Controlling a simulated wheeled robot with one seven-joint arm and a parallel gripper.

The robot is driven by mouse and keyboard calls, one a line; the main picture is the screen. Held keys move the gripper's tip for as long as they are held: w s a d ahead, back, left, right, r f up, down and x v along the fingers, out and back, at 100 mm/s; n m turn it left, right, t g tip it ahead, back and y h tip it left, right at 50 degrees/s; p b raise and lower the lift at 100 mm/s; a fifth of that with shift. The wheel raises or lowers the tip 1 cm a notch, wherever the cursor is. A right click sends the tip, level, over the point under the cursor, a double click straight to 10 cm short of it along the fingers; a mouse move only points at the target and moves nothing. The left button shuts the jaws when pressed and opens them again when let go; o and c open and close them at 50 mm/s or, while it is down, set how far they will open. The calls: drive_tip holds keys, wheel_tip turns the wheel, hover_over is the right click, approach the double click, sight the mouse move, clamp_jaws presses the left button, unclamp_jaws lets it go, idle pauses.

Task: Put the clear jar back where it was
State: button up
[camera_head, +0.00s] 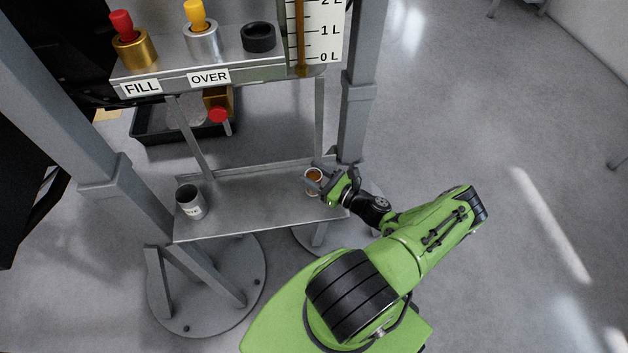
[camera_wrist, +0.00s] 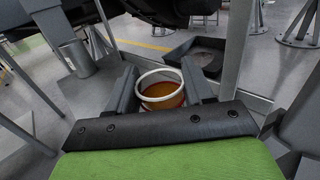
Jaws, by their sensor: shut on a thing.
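The clear jar (camera_head: 314,176) has a pale rim and amber liquid inside. It is at the right end of the low metal shelf (camera_head: 255,205). My gripper (camera_head: 322,182) is shut on it, with one finger on each side. In the wrist view the jar (camera_wrist: 161,92) sits upright between the two dark fingers, its rim and the amber liquid showing. I cannot tell whether the jar's base touches the shelf, as its lower part is hidden.
A grey labelled cup (camera_head: 190,202) stands at the shelf's left end. Posts (camera_head: 357,100) flank the shelf. Above are the FILL (camera_head: 141,88) and OVER (camera_head: 209,78) labels, valves and a sight gauge. A black tray (camera_head: 160,125) lies behind. The shelf's middle is clear.

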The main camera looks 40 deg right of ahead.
drive_tip(key=shift+f, duration=0.75)
drive_tip(key=shift+f, duration=0.2)
drive_tip(key=o, duration=1.2)
drive_tip(key=shift+r, duration=0.1)
